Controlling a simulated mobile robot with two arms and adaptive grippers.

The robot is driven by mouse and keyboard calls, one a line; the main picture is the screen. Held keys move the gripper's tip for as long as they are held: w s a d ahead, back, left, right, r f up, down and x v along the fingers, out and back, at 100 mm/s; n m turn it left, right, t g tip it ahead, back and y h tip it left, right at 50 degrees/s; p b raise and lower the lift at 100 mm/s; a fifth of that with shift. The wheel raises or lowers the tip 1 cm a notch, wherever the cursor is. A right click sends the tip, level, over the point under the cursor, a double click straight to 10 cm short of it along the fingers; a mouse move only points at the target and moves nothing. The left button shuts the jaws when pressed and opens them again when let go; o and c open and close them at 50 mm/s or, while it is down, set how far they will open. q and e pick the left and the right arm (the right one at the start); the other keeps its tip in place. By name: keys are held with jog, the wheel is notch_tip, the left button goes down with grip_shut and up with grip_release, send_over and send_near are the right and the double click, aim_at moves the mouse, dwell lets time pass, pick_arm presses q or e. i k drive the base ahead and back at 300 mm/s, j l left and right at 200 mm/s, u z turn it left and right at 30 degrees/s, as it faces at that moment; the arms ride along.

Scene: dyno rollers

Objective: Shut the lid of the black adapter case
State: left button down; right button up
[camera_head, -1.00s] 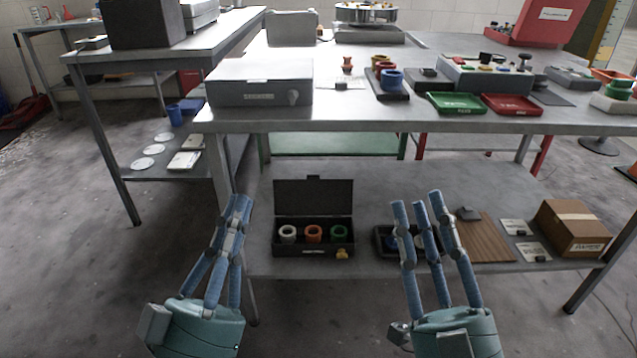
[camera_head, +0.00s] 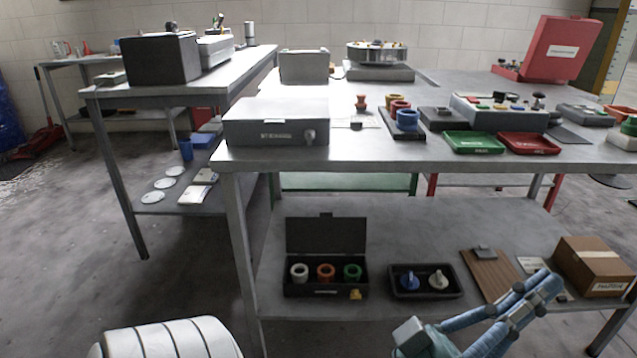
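The black adapter case (camera_head: 326,237) stands on the lower shelf of the near table. Its lid is open and stands upright at the back. A white ring, an orange ring and a green ring sit in the case. A small yellow piece (camera_head: 356,294) is at its front right corner. My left gripper (camera_head: 547,281) is at the bottom right, well to the right of the case and apart from it. Its blue fingers are straight, point up and right, and hold nothing visible. It overlaps part of the shelf in the picture. My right gripper is out of view.
A black tray (camera_head: 460,290) with a blue and a pale knob piece sits right of the case. A brown board (camera_head: 487,272) and a cardboard box (camera_head: 592,265) are farther right. The tabletop (camera_head: 345,165) lies above the shelf. A table leg (camera_head: 240,245) stands left of the case.

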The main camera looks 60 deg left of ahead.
aim_at(325, 234)
jog(key=k+j, duration=0.1)
jog(key=j, duration=0.3)
jog(key=k+j, duration=0.15)
jog(key=j, duration=0.2)
jog(key=k+j, duration=0.1)
jog(key=j, duration=0.3)
jog(key=k+j, duration=0.1)
jog(key=j, duration=0.3)
jog(key=k+j, duration=0.15)
jog(key=j, duration=0.2)
jog(key=k+j, duration=0.1)
jog(key=j, duration=0.3)
jog(key=k+j, duration=0.1)
jog(key=j, duration=0.3)
jog(key=k+j, duration=0.15)
jog(key=j, duration=0.2)
jog(key=j+z, duration=0.05)
